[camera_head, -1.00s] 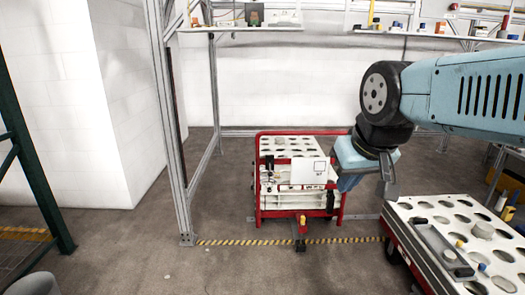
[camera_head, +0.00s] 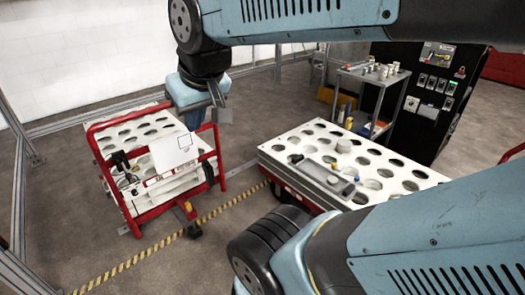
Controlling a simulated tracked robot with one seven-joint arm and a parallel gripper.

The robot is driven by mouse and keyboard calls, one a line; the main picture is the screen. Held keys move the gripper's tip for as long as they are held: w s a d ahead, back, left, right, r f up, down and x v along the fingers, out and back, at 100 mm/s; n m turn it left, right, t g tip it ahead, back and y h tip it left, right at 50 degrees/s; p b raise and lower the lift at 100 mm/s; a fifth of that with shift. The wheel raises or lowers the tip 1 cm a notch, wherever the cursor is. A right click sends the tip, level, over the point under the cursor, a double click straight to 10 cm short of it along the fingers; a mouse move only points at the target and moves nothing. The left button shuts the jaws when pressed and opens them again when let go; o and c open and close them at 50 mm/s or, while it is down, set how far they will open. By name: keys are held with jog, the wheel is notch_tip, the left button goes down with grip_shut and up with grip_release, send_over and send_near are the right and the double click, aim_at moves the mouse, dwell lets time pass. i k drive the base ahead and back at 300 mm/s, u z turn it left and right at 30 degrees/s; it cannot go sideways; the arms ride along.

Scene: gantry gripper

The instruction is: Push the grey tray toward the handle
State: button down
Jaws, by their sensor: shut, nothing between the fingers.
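The long grey tray (camera_head: 318,172) lies on a white top with round holes (camera_head: 308,138), on a red-sided cart at centre right. My gripper (camera_head: 219,108) hangs to the left of that cart, above floor level and apart from the tray. Its fingers look shut and empty, though they are small and dark in this view. A red tubular bar (camera_head: 213,145) stands on the left cart, below and beside my gripper. I cannot tell whether it is the handle meant.
The left cart (camera_head: 150,120) stands close below my gripper. A grey shelf cart (camera_head: 372,78) and a black control cabinet (camera_head: 437,85) stand behind. Striped tape (camera_head: 150,249) crosses the floor.

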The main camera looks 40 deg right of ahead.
aim_at(320, 174)
jog(key=z, duration=0.35)
jog(key=i, duration=0.95)
jog(key=z, duration=1)
jog(key=i, duration=0.7)
jog(key=z, duration=0.4)
jog(key=k, duration=0.85)
jog(key=z, duration=0.2)
jog(key=i, duration=0.85)
jog(key=u, duration=0.1)
